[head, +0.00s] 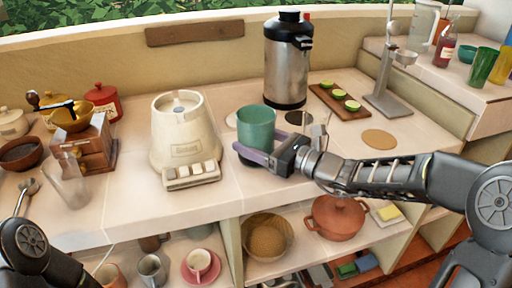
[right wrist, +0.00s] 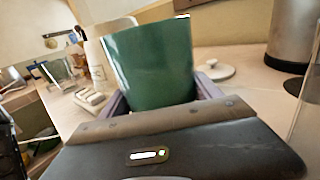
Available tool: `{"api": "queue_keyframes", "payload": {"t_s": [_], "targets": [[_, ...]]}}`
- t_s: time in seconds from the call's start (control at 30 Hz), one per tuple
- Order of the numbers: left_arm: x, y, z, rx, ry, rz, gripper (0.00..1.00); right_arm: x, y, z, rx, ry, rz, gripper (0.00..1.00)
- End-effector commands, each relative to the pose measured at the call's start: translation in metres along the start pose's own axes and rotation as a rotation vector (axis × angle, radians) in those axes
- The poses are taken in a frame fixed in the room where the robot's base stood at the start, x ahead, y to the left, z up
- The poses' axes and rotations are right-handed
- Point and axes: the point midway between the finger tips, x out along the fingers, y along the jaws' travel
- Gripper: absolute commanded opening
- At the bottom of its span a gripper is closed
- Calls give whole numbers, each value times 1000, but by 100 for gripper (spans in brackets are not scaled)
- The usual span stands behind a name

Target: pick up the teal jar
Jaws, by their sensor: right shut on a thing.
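The teal jar (head: 256,130) is an open-topped cup shape near the front middle of the counter, just right of the cream blender base. It also fills the upper middle of the right wrist view (right wrist: 150,62). My right gripper (head: 262,154) reaches in from the right and is shut on the jar, with a purple finger on each side of its lower part. The jar is roughly upright in the head view; I cannot tell whether its base touches the counter. My left arm shows at the bottom left of the head view, but its gripper fingers are not visible.
The cream blender base (head: 186,135) stands close on the left. A steel dispenser (head: 287,65) stands behind. A board with lime halves (head: 340,102) and a metal stand (head: 388,100) are at the right. The shelf below holds a terracotta pot (head: 336,217) and a woven bowl (head: 267,238).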

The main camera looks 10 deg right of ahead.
Motion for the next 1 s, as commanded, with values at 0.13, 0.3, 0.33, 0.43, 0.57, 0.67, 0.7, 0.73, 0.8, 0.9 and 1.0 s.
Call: {"api": "queue_keyframes", "payload": {"t_s": [0.13, 0.3, 0.33, 0.43, 0.57, 0.67, 0.7, 0.73, 0.8, 0.9, 1.0], "targets": [[0, 0, 0, 0, 0, 0, 95, 0, 0, 2, -2, -3, 0, 8], [0, 0, 0, 0, 0, 0, 95, 0, 0, 2, -1, -3, 0, 8], [0, 0, 0, 0, 0, 0, 95, 0, 0, 2, -2, -3, 0, 8], [0, 0, 0, 0, 0, 0, 95, 0, 0, 2, -2, -2, 0, 8], [-1, 0, 0, 0, 0, 0, 95, 0, 0, 6, -2, -3, 1, 8], [-2, 1, 0, 0, 0, 0, 95, 0, 0, 10, -2, -3, 0, 8], [-2, 1, 0, 0, 0, 0, 95, 0, 0, 12, -3, -3, 0, 8], [-2, 1, 0, 0, 0, 0, 95, 0, 0, 14, -3, -3, 0, 8], [-3, 1, 0, 0, 0, 0, 95, 0, 0, 18, -3, -3, 0, 8], [-4, 2, 0, 0, 0, 0, 95, 0, 0, 26, -3, -4, 0, 8], [-6, 2, 0, 0, 0, 0, 95, 0, 0, 36, -4, -4, 1, 8]]}}
